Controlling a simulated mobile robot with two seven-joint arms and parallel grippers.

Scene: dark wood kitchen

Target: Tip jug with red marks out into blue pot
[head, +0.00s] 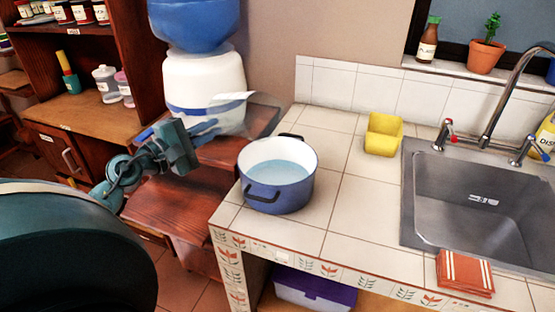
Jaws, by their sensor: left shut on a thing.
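The blue pot (265,197) stands on the tiled counter's left part, with a white inside, dark handles and clear, water-like liquid in it. My left gripper (206,129) is left of the pot and appears higher than its rim. It is shut on a see-through jug (262,116), which shows faintly in front of the white water dispenser, behind and left of the pot. The jug looks tilted, its far end toward the pot. Red marks on it cannot be made out, nor can its contents. My right gripper is out of view.
A yellow container (383,136) stands right of the pot, by the sink (470,195). A folded orange cloth (465,274) lies at the counter's front edge. The water dispenser (203,85) stands behind the jug. Bare tiles lie between pot and sink.

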